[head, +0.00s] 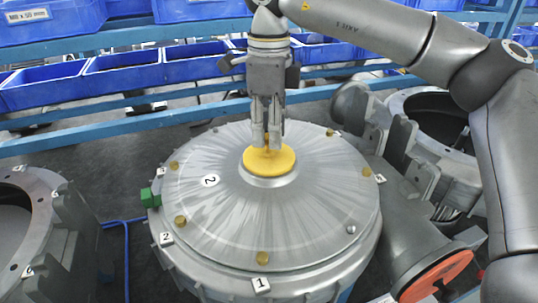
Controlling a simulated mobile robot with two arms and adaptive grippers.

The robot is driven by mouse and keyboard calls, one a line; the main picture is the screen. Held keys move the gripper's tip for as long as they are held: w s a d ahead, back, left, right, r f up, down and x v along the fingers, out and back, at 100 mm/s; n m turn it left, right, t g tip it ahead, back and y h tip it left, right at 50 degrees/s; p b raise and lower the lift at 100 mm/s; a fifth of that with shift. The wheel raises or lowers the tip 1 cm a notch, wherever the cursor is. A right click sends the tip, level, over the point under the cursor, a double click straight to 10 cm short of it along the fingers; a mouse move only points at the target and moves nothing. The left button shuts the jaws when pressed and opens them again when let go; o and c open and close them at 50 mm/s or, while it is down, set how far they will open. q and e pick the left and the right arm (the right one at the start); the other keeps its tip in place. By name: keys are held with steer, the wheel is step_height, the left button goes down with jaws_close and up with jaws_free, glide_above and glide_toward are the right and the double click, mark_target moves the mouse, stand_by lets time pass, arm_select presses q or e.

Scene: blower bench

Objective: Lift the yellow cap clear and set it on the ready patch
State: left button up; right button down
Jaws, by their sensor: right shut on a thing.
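The yellow cap (269,161) is a round disc with a raised middle. It is at the central hub of the large grey metal cover (215,215); I cannot tell whether a gap lies under it. My right gripper (267,142) points straight down over the cap. Its fingers are close together and shut on the cap's raised middle. My left gripper is not in view. I cannot make out a ready patch.
Brass-coloured bolts and white number tags, such as tag 1 (261,285), stand around the cover's rim. A green block (148,198) is at its left edge. Blue bins (125,70) line a rack behind. Grey housings stand left and right (425,110). An orange disc (436,276) is at the lower right.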

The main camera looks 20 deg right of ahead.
steer(key=shift+r+p, duration=0.4)
steer(key=shift+r, duration=0.25)
steer(key=shift+r+p, duration=1.1)
steer(key=shift+r, duration=0.45)
steer(key=shift+f, duration=0.1)
